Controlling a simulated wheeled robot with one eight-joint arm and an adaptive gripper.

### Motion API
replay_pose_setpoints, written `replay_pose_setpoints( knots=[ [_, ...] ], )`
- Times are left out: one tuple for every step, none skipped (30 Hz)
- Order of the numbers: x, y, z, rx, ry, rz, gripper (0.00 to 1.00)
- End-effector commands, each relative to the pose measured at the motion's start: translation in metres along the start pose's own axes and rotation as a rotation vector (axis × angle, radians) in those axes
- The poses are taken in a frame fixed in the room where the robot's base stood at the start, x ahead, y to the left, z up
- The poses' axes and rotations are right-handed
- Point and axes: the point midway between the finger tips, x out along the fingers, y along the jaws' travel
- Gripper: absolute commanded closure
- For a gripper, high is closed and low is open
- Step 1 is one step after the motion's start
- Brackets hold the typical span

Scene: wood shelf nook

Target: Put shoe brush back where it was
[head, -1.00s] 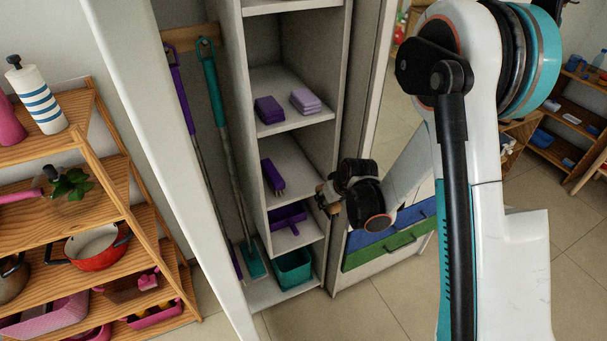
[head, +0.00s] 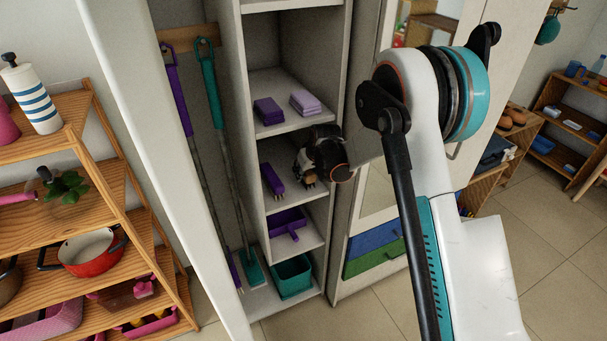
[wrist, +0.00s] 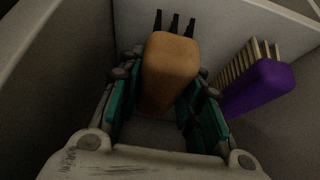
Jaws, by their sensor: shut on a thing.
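The shoe brush, an orange-brown wooden block with black bristles, shows in the wrist view (wrist: 170,65). My gripper (wrist: 166,84) is shut on it, with one teal-padded finger on each side. In the head view my gripper (head: 307,168) is at the right side of the cabinet's middle compartment, above its shelf board (head: 288,206). The held brush is mostly hidden there, and I cannot tell whether it touches the shelf.
A purple brush (head: 272,179) lies to the left in the same compartment, close to the held brush in the wrist view (wrist: 258,88). Purple sponges (head: 268,111) lie above. A purple dustpan (head: 287,222) and a teal bin (head: 292,277) are below. The cabinet's right wall is close.

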Motion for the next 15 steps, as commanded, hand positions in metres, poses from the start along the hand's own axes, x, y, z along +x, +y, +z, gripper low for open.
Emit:
replay_pose_setpoints(
  knots=[
    [0.007,0.000,-0.007,-0.001,0.000,0.000,0.90],
    [0.009,0.000,-0.012,-0.001,0.000,0.000,0.90],
    [0.015,0.000,-0.008,0.000,0.000,0.000,0.90],
    [0.018,0.000,-0.005,0.001,0.000,0.000,0.90],
    [0.020,0.000,-0.004,0.001,0.000,0.000,0.90],
    [0.021,0.000,-0.003,0.001,0.000,0.000,0.90],
    [0.021,0.000,-0.003,0.001,0.000,0.000,0.90],
    [0.021,0.000,-0.003,0.001,0.000,0.000,0.90],
    [0.020,0.000,-0.004,0.001,0.000,0.000,0.90],
    [0.020,0.000,-0.004,0.001,0.000,0.000,0.90],
    [0.020,0.000,-0.004,0.001,0.000,0.000,0.90],
    [0.020,0.000,-0.004,0.001,0.000,0.000,0.90],
    [0.020,0.000,-0.003,0.001,0.000,0.000,0.90],
    [0.020,0.000,-0.003,0.001,0.000,0.000,0.90],
    [0.021,0.000,-0.002,0.001,0.000,0.000,0.90]
  ],
)
